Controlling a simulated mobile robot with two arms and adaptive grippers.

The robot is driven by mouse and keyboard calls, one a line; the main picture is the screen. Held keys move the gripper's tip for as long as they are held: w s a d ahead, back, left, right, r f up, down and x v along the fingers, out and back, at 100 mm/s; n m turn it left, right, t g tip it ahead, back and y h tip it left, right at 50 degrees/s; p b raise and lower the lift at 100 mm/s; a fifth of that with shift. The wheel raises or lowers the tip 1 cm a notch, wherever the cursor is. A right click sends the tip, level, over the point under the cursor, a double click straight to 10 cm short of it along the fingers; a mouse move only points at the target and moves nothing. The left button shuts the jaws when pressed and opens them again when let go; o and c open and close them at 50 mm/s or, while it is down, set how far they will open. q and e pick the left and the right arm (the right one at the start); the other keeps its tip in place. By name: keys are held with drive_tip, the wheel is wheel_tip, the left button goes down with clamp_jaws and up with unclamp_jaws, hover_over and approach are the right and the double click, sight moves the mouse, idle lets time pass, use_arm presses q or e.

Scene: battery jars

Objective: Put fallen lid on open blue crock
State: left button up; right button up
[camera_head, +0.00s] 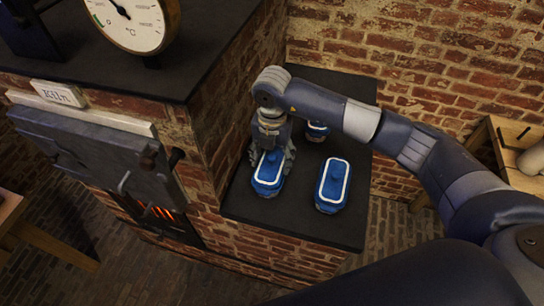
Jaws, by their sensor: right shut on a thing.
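My right gripper (271,150) reaches down from above at the left side of the dark counter. It is shut on what looks like the blue lid (268,170) of the left blue crock, and its fingers hide part of it. The lid is at the crock's top; I cannot tell if it is fully seated. A second blue crock (332,186) with a white band around its top stands to the right. A third blue crock (317,131) stands behind, partly hidden by my right arm. My left gripper is not in view.
The dark counter (305,226) has free room along its front edge. A brick kiln with a grey door (105,152) and a dial gauge (133,22) stands to the left. A brick wall is behind. A wooden table (507,142) is at the right.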

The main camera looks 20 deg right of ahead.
sight(272, 156)
drive_tip(key=shift+f+b, duration=0.35)
drive_tip(key=shift+f, duration=0.15)
drive_tip(key=o, duration=1.6)
drive_tip(key=shift+r, duration=0.1)
drive_tip(key=shift+c, duration=0.2)
drive_tip(key=shift+r, duration=0.1)
drive_tip(key=shift+r+p, duration=0.65)
drive_tip(key=shift+p, duration=0.15)
drive_tip(key=shift+w+r+b, duration=0.1)
drive_tip(key=shift+r+b, duration=0.5)
drive_tip(key=shift+b, duration=0.25)
wheel_tip(272, 156, up, 10)
drive_tip(key=b, duration=0.3)
drive_tip(key=shift+r, duration=0.15)
